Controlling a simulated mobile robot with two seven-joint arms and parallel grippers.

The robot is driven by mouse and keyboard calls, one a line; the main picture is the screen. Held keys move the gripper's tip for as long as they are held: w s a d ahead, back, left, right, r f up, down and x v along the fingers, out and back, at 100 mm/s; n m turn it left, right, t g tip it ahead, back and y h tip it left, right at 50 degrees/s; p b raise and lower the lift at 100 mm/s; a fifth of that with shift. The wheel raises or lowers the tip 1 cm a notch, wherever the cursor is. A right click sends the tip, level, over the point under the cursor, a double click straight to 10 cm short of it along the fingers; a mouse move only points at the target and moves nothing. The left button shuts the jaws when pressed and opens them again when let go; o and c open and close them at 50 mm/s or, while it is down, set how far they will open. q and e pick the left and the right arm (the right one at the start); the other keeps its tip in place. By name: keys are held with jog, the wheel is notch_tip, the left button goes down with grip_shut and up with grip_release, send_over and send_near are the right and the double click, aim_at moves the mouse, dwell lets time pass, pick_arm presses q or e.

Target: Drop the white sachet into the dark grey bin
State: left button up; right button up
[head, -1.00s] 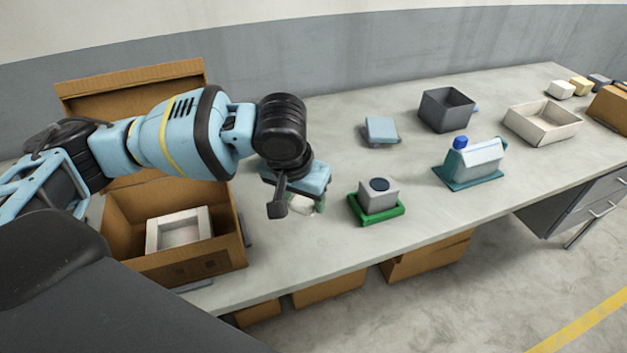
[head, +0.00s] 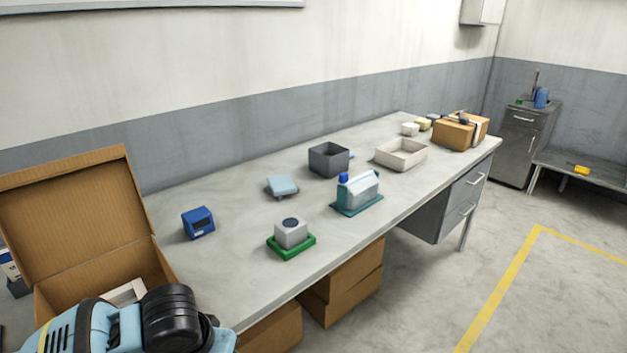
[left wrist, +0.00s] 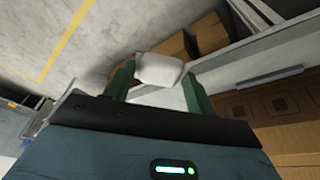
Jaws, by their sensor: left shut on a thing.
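The white sachet (left wrist: 160,70) is between the two green fingers of my left gripper (left wrist: 160,84) in the left wrist view. The gripper is shut on it. In the head view only part of my left arm shows at the bottom left; its fingers and the sachet are out of sight there. The dark grey bin (head: 329,160) stands on the table toward the back, open at the top. My left gripper is apart from it, at the near left end of the table. My right gripper is not in view.
A green tray (head: 291,247) with a grey block, a teal tray (head: 357,205) with a bottle-like container, a blue-grey item (head: 283,186) and a blue box (head: 198,222) stand around the bin. A beige tray (head: 401,155) is to its right. An open cardboard box (head: 80,215) is at left.

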pick_arm(q)
jog(key=s+a+f, duration=0.2)
jog(key=s+f, duration=0.5)
jog(key=shift+f+n+y, duration=0.3)
jog(key=shift+n, duration=0.1)
